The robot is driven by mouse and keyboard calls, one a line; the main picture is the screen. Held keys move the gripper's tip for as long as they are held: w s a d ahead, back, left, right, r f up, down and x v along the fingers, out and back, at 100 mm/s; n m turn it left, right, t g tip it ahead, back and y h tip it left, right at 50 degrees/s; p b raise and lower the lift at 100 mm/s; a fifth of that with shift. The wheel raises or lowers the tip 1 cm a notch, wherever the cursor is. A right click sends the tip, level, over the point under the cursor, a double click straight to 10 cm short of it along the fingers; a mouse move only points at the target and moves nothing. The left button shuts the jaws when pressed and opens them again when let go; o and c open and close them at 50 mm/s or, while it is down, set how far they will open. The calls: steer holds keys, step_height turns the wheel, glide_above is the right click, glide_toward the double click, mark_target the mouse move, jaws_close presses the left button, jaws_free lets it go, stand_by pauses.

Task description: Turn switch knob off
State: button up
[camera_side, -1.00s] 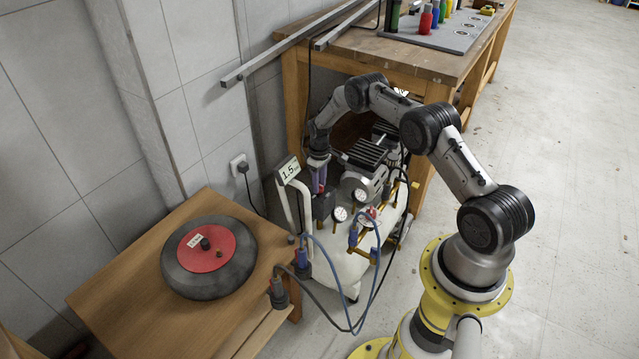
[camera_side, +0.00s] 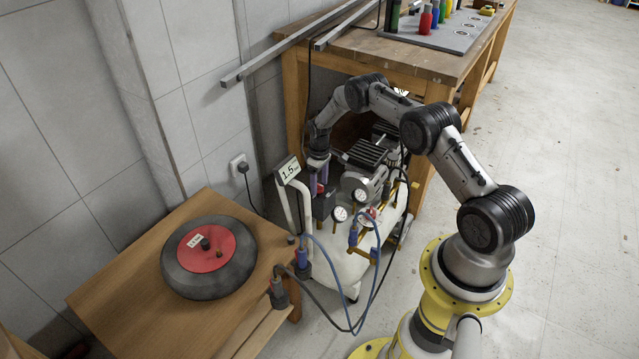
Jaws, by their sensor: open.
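The compressor (camera_side: 345,265) has a white tank and stands on the floor between the small table and the workbench. A dark switch box (camera_side: 323,208) sits on its near left side. A small red knob (camera_side: 320,188) shows on top of the box. My gripper (camera_side: 318,186) points down over the box, with its purple-grey fingers apart on either side of the red knob. It is open; I cannot tell whether a finger touches the knob. The knob's exact turn position is too small to read.
A white handle with a "1.5" label (camera_side: 287,170) rises close left of my gripper. Gauges (camera_side: 339,214) and a blue hose (camera_side: 375,240) are to the right. A workbench (camera_side: 400,60) stands behind.

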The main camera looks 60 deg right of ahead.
mark_target(319, 185)
step_height(319, 185, up, 14)
stand_by(0.6)
steer(key=shift+f, duration=0.1)
